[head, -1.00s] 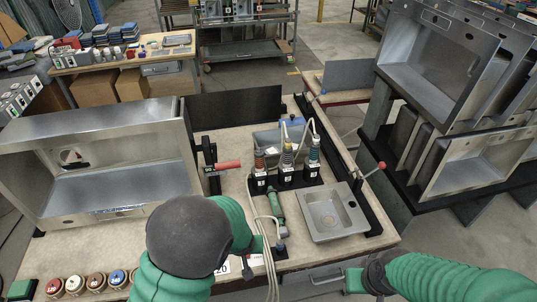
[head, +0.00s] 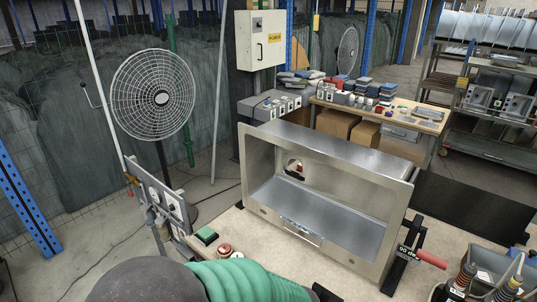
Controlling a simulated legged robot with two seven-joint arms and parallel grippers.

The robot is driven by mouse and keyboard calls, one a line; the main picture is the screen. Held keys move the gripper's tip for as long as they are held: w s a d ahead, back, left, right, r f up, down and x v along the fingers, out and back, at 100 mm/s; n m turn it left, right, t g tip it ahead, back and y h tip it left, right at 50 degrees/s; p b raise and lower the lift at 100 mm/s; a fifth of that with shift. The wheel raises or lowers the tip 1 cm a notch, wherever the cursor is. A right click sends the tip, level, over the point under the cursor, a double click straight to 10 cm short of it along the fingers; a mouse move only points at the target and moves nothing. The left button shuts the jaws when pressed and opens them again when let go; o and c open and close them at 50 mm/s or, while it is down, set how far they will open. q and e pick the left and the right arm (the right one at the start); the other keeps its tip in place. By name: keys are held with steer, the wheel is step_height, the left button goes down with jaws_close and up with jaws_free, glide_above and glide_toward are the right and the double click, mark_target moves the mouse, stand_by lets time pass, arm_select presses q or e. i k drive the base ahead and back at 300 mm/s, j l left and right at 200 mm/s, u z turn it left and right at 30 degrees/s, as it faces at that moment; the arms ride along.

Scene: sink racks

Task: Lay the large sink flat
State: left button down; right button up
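The large steel sink (head: 345,158) stands on its side on the workbench (head: 262,240) in the head view. Its open basin faces me. The round drain hole (head: 296,168) shows in its upright back wall, and a label plate (head: 300,231) sits on its lower front rim. My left arm crosses the bottom edge in front of the sink, apart from it in the picture. The fingers of my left gripper are not visible. My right arm and gripper are outside the view.
A red-handled clamp (head: 430,258) stands right of the sink. Bottles with hoses (head: 462,278) are at the lower right. A control post (head: 160,205) and fan (head: 153,94) are left. A table with boxes (head: 400,113) stands behind.

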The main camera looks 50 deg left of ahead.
mark_target(349, 200)
steer(key=u, duration=1.3)
steer(key=l, duration=0.7)
steer(key=i+l, duration=0.1)
steer(key=l, duration=0.55)
